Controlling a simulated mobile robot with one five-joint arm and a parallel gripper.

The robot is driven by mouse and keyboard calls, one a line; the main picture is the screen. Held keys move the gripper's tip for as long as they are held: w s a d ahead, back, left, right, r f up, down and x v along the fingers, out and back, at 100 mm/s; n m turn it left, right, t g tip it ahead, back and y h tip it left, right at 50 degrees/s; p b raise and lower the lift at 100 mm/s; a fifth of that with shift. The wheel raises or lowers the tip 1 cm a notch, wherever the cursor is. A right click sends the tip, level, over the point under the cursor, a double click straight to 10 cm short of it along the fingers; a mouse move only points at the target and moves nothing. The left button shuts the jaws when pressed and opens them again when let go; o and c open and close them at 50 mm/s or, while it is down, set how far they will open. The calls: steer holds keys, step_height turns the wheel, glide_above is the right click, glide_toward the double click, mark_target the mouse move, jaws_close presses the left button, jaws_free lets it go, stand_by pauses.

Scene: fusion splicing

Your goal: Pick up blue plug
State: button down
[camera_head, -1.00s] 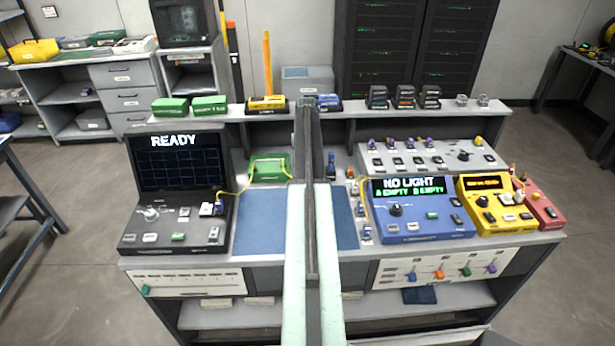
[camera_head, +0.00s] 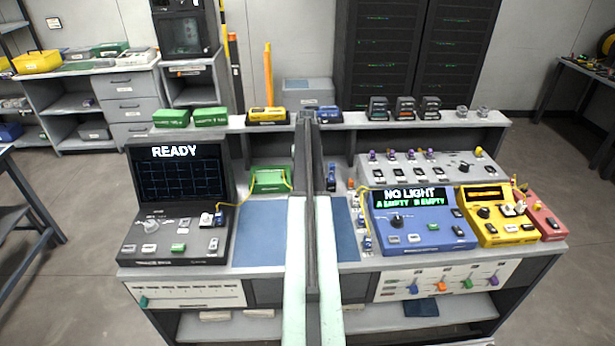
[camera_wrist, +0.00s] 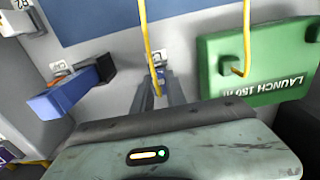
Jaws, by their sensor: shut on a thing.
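In the wrist view, my gripper (camera_wrist: 159,92) points down at the bench, its two narrow dark fingers close together. They are shut on a small blue plug (camera_wrist: 159,75), mostly hidden between the fingers and under its yellow cable (camera_wrist: 148,40). A pale fitting sits just beyond it. In the head view my arm covers the fingertips and the plug.
A green launch box (camera_wrist: 262,75) is right of the fingers in the wrist view; a blue-and-black tool (camera_wrist: 65,92) lies left. In the head view, a black READY machine (camera_head: 178,225) and blue NO LIGHT console (camera_head: 425,235) flank a blue mat (camera_head: 262,235).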

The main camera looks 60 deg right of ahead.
step_height(320, 180, up, 3)
steer(key=shift+p, duration=1.15)
steer(key=a, duration=0.5)
steer(key=s+a, duration=0.1)
steer(key=a, duration=0.4)
steer(key=a+r+p, duration=0.1)
steer(key=a, duration=0.5)
steer(key=shift+s, duration=0.4)
